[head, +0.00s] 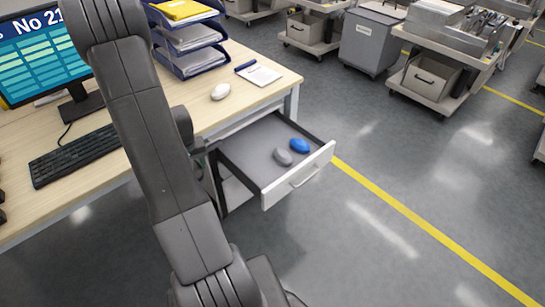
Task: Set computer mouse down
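Three mouse-shaped objects show in the head view. A white computer mouse (220,91) lies on the desk top near its right edge. A grey mouse (283,157) and a blue mouse (299,145) lie close together in the open drawer (243,156) under the desk. I cannot tell which one the task means. My arm crosses the left half of the view and bends at the top left. Dark parts of it show behind the near link, beside the drawer's left side. I cannot make out my gripper's fingers or anything held in them.
The desk (75,183) carries a monitor (42,58), a keyboard (72,156), stacked blue letter trays (190,45) and a notepad (259,75). The drawer juts out to the right. Trolleys (447,47) and a grey bin (371,41) stand beyond open floor.

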